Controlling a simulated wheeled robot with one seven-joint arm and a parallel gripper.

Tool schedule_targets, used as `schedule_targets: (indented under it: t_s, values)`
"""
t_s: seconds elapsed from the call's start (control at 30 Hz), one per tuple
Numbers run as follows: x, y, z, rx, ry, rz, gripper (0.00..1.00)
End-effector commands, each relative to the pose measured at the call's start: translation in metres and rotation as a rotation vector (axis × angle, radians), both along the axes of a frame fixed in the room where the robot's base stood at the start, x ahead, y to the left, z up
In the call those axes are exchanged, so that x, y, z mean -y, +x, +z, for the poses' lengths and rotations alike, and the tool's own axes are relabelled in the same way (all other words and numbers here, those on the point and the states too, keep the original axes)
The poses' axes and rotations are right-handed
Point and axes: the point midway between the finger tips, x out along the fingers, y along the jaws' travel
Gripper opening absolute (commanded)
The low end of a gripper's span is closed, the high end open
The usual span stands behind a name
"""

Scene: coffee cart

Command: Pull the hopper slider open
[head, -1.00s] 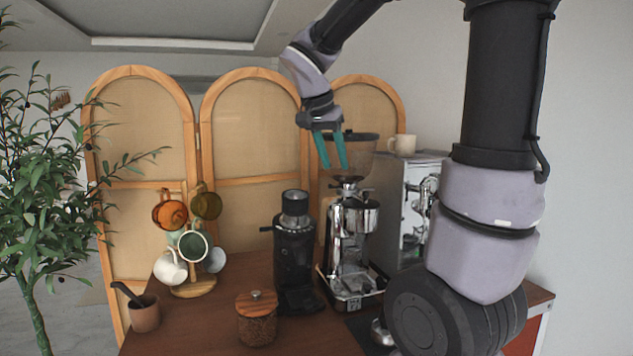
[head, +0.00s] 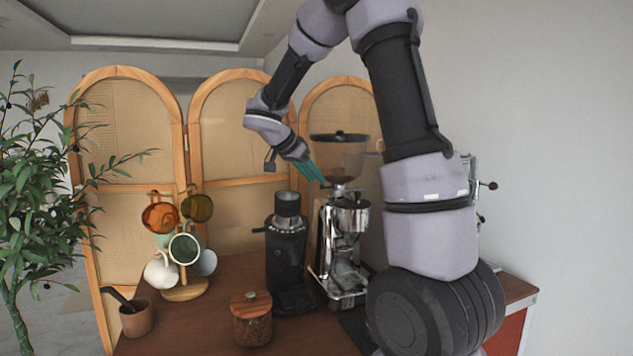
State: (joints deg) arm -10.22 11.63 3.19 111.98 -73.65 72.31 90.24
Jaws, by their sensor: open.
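The chrome grinder (head: 345,235) stands on the wooden counter right of the black grinder. Its clear hopper (head: 340,158) with a dark lid sits on top. The slider at the hopper's neck (head: 343,186) is too small to make out. My gripper (head: 319,176) has teal fingers and is open and empty. It points down and right, with its tips just left of the lower hopper and neck. I cannot tell whether the tips touch anything.
A black grinder (head: 287,255) stands close at the left. A jar with a wooden lid (head: 252,318), a mug tree (head: 184,292) and a small brown pot (head: 137,320) stand further left. A cane folding screen (head: 230,100) is behind. My arm hides most of the espresso machine.

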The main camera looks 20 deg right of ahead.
Motion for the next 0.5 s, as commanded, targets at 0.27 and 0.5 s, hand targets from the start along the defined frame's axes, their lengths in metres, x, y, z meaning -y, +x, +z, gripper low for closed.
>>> schedule_targets:
  t_s: [0.27, 0.5]
  values:
    - [0.015, 0.006, -0.016, -0.001, 0.0, -0.001, 0.45]
    - [0.015, 0.006, -0.016, 0.0, 0.0, 0.0, 0.45]
